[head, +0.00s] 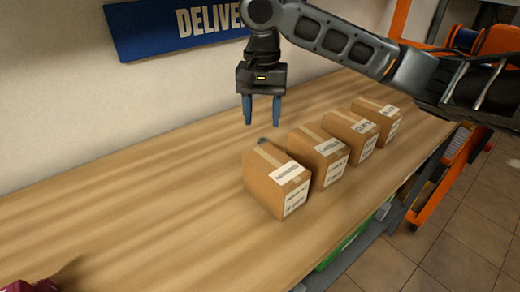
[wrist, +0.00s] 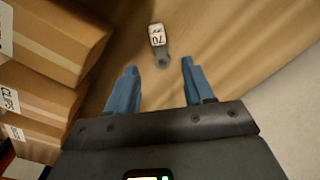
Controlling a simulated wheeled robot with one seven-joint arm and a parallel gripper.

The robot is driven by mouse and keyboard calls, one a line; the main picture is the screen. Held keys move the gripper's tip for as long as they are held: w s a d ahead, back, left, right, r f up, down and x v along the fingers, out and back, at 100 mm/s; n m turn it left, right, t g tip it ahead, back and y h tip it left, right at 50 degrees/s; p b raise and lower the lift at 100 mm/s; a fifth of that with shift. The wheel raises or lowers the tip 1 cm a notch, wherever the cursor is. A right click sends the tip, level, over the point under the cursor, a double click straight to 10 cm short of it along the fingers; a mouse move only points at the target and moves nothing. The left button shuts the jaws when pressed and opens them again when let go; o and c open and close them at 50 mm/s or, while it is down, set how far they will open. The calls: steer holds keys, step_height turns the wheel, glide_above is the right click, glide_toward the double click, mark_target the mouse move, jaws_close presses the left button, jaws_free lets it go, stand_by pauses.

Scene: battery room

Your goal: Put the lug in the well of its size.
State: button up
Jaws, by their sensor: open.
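The lug (wrist: 158,42) is a small grey metal piece with a white label that reads 70. In the wrist view it lies on the wooden worktop just beyond my fingertips, between their lines. In the head view a small grey bit of it (head: 262,141) shows behind the nearest carton, which hides the rest. My gripper (head: 262,122) points down above the worktop, open and empty. Its blue fingers also show in the wrist view (wrist: 160,80), apart from the lug. I see no well in either view.
Several brown labelled cartons (head: 269,193) stand in a row right of my gripper; they crowd the left of the wrist view (wrist: 45,45). A dark red object (head: 32,286) is cut off at the bottom left. A wall stands behind.

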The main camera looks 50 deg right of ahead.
mark_target(262, 137)
steer(key=shift+f, duration=3.2)
steer(key=shift+c, duration=0.5)
jaws_close()
